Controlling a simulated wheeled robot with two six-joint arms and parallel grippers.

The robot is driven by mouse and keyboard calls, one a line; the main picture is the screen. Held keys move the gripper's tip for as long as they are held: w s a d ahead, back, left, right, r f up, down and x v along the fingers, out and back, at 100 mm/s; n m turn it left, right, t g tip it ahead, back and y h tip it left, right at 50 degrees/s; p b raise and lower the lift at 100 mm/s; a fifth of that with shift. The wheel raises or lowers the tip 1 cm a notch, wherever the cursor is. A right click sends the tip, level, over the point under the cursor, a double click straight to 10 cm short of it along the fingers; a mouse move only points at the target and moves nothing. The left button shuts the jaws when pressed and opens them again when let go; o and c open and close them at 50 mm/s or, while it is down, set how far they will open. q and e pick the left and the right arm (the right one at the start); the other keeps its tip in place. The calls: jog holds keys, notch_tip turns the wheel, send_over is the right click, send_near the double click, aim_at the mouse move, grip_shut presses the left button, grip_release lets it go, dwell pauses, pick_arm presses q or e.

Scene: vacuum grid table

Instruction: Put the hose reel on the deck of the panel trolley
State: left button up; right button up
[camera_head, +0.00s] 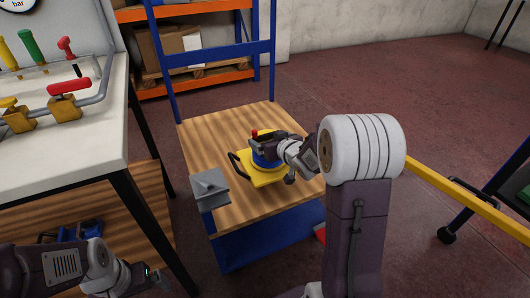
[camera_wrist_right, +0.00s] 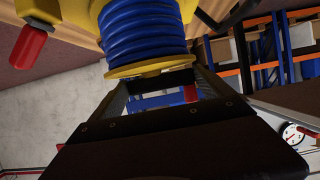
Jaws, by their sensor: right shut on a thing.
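The hose reel, with a yellow frame (camera_head: 262,176), blue hose coil and black handle, is at the middle of the wooden deck (camera_head: 205,143) of the panel trolley. It looks upright on or just over the boards; contact underneath is hidden. My right gripper (camera_head: 264,147) is shut on the reel's top and hides part of the coil. In the right wrist view the blue coil (camera_wrist_right: 142,30) and its yellow flange sit right at the jaws, with a red part at the left. My left gripper (camera_head: 150,279) is low at the left, away from the trolley; its jaws are unclear.
A grey bracket (camera_head: 209,187) sits at the trolley's front left corner. The trolley's blue upright frame (camera_head: 215,52) stands at the back. A white bench (camera_head: 70,140) with clamps and valves is at left. A yellow rail (camera_head: 455,192) runs at right. Deck boards beside the reel are bare.

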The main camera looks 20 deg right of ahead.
jog(key=x, duration=0.2)
jog(key=b+x, duration=0.1)
jog(key=x, duration=0.1)
jog(key=shift+d+f, duration=0.3)
jog(key=shift+d, duration=0.05)
notch_tip(320, 180, down, 4)
jog(key=b, duration=0.3)
jog(key=shift+f, duration=0.15)
jog(key=o, duration=1.8)
jog(key=shift+s, duration=0.1)
